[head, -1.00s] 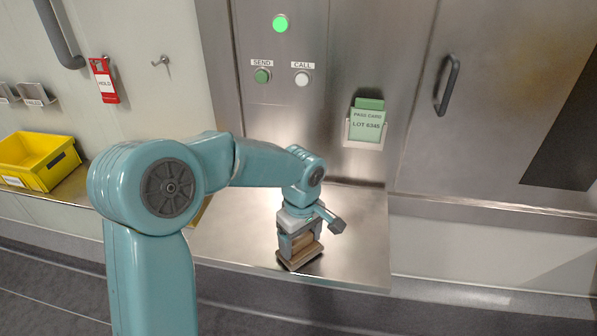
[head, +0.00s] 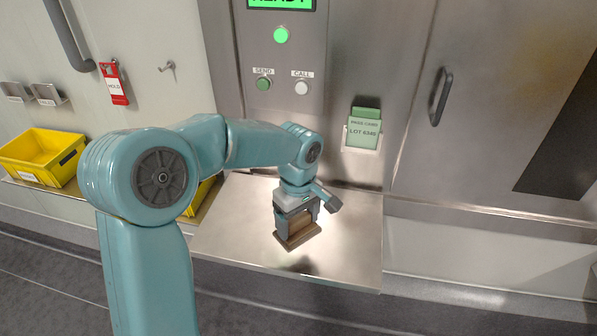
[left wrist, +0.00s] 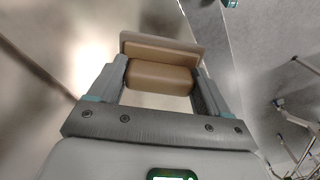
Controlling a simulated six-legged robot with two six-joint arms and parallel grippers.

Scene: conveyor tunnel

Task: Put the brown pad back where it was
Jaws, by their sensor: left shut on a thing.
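The brown pad (head: 297,238) is a small block with a wider base plate. My left gripper (head: 297,222) is shut on it, pointing down over the steel shelf (head: 345,235). In the left wrist view the pad (left wrist: 160,78) sits between the two fingers, its plate (left wrist: 163,50) beyond them. A shadow shows on the shelf just in front of the pad; I cannot tell for sure whether the pad touches the shelf. My right gripper is not in view.
A yellow bin (head: 42,157) stands at the left, and part of another shows behind my arm. Above the shelf are the SEND button (head: 263,84), CALL button (head: 301,87) and a green pass card (head: 363,132) in a holder. The shelf's right side is clear.

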